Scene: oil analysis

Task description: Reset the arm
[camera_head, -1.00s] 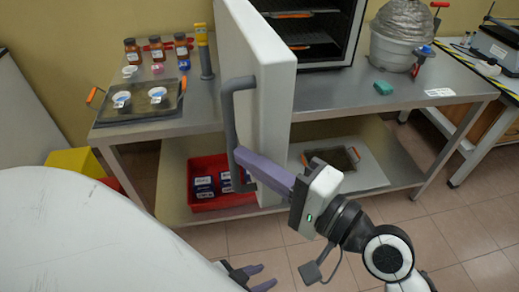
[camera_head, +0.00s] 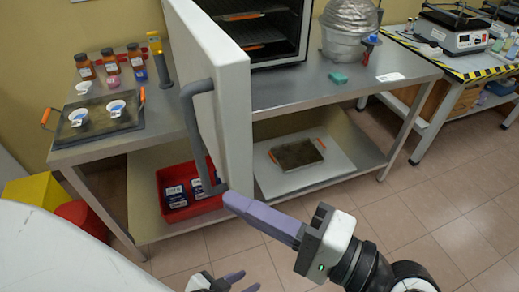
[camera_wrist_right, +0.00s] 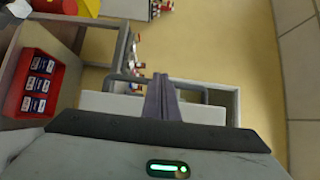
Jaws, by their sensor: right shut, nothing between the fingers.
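My right gripper (camera_head: 230,197) comes in from the lower right in the head view. Its long purple fingers are shut with nothing between them. The fingertips are close beside the lower end of the grey handle (camera_head: 191,130) on the open white oven door (camera_head: 215,90); I cannot tell whether they touch. In the right wrist view the shut fingers (camera_wrist_right: 162,85) point at the door and handle. My left gripper (camera_head: 250,280) is at the bottom edge of the head view, its purple fingertips apart and empty.
A steel table (camera_head: 290,95) bears the oven (camera_head: 262,40), bottles, a tray (camera_head: 100,122) with two cups, and a foil-covered vessel (camera_head: 348,35). A red bin (camera_head: 180,212) and a white plate (camera_head: 320,178) are on the lower shelf. Floor at right is clear.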

